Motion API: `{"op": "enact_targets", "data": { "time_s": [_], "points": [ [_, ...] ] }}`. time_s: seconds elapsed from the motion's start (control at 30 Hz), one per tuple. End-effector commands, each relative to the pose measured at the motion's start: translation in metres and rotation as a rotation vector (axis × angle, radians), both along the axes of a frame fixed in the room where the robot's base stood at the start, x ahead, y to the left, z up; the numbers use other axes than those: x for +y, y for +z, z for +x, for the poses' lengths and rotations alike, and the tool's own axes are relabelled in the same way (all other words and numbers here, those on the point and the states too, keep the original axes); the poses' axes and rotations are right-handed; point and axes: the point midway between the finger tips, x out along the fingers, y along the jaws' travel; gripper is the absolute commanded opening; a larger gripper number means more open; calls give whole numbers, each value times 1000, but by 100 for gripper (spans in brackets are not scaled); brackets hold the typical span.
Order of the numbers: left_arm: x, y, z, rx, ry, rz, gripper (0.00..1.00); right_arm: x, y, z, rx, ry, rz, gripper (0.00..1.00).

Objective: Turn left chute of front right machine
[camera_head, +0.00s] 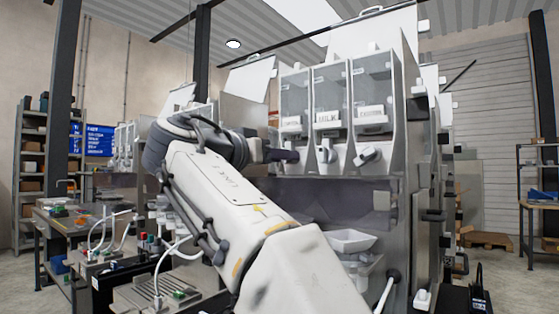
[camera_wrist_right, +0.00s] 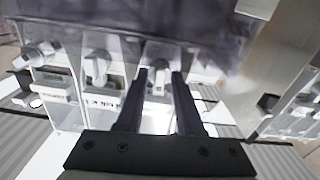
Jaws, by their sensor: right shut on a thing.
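The front right machine (camera_head: 340,185) is a grey cabinet with three clear bins side by side and a white chute under each. My right gripper (camera_head: 290,156) reaches from the left to the left chute. In the right wrist view, which is turned over, my dark fingers (camera_wrist_right: 159,78) stand on both sides of the left chute (camera_wrist_right: 157,84) and grip it. The middle chute (camera_head: 325,153) hangs free. The right chute (camera_head: 367,156) looks tilted to one side. My gripper partly hides the left chute in the head view. My left gripper is not in view.
A white tray (camera_head: 351,241) sits in the machine's lower opening. Other dispensers (camera_head: 125,140) stand behind my arm at the left. A workbench (camera_head: 70,230) with fittings is at the lower left. Shelves (camera_head: 32,165) stand along the left wall.

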Motion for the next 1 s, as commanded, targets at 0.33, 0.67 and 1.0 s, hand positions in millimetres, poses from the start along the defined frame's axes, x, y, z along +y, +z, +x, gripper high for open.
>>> {"op": "enact_targets", "data": {
  "time_s": [0.33,0.67,1.0],
  "points": [
    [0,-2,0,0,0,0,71,0,0,0,-46,-1,65,0],
    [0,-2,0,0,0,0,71,0,0,0,-49,-1,68,0],
    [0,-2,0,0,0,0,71,0,0,0,-49,0,67,45]
  ]
}}
